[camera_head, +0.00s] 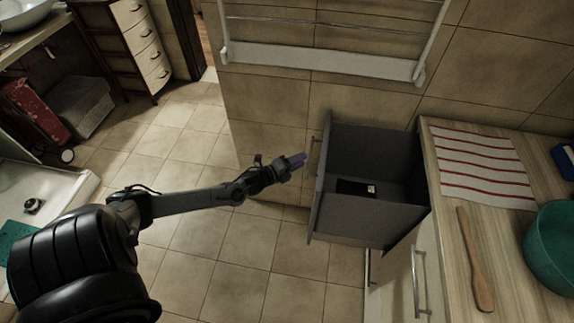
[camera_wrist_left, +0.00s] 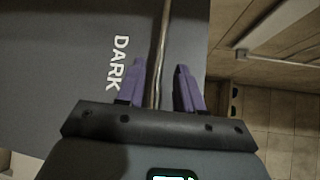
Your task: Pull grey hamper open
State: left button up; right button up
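The grey hamper (camera_head: 365,218) is a deep drawer standing pulled out from the counter, its inside visible from above. Its front panel shows in the left wrist view (camera_wrist_left: 60,70) with the word "DARK". A thin metal bar handle (camera_wrist_left: 163,40) runs along that panel; it also shows in the head view (camera_head: 312,158). My left gripper (camera_head: 302,158) is at the handle, outside the front panel. In the left wrist view its purple fingers (camera_wrist_left: 158,82) are apart, one on each side of the bar, with gaps visible. My right gripper is out of view.
A dark item (camera_head: 356,188) with a small white label lies in the hamper. The counter (camera_head: 447,230) at right holds a striped cloth (camera_head: 482,165), a wooden spatula (camera_head: 473,258) and a teal bowl (camera_head: 553,250). Tiled floor (camera_head: 215,265) left of the hamper is clear.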

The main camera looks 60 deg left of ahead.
pick_arm(q)
jog(key=shift+s+r+p, duration=0.15)
jog(key=shift+s+r, duration=0.05)
jog(key=shift+s, duration=1.1)
jog(key=shift+s+r+p, duration=0.15)
jog(key=shift+s+r, duration=0.05)
jog(key=shift+s, duration=1.1)
